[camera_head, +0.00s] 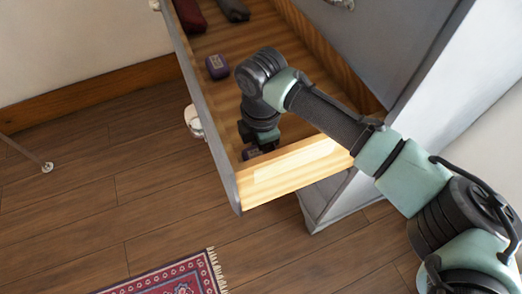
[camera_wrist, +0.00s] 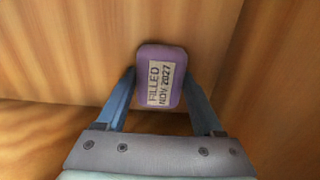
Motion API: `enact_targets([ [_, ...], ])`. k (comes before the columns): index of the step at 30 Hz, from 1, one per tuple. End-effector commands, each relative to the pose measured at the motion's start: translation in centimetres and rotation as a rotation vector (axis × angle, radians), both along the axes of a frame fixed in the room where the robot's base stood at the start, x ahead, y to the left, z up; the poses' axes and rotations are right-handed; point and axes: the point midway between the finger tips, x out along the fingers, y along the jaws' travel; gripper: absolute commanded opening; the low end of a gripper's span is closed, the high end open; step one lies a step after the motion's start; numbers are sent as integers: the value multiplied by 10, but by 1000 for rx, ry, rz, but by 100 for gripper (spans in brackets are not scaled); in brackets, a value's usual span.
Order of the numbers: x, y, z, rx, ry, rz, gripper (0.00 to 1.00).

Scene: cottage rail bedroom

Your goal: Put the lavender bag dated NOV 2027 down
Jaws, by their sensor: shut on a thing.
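The purple lavender bag (camera_wrist: 161,75) has a pale label that reads FILLED NOV 2027. In the wrist view it sits between the two blue fingers of my gripper (camera_wrist: 161,88), which is shut on it. In the head view my gripper (camera_head: 256,148) reaches down into the near end of the open drawer (camera_head: 292,172). A bit of the held bag (camera_head: 250,153) shows beside the fingers, low in the drawer. I cannot tell if the bag touches the drawer floor. A second purple bag (camera_head: 217,66) with a small label lies farther back in the drawer; its date is too small to read.
A dark red folded item (camera_head: 190,16) and a dark grey item (camera_head: 233,10) lie at the drawer's far end. The drawer's wooden walls stand close around my gripper. A patterned red rug (camera_head: 180,277) lies on the floor below.

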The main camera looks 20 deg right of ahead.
Motion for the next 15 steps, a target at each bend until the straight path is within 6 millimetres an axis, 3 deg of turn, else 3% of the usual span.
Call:
enact_targets([
  [8,0,1,-2,2,0,0,16],
  [9,0,0,-1,1,0,0,76],
  [13,0,0,-1,1,-1,0,99],
  [15,0,0,-1,0,-1,0,99],
])
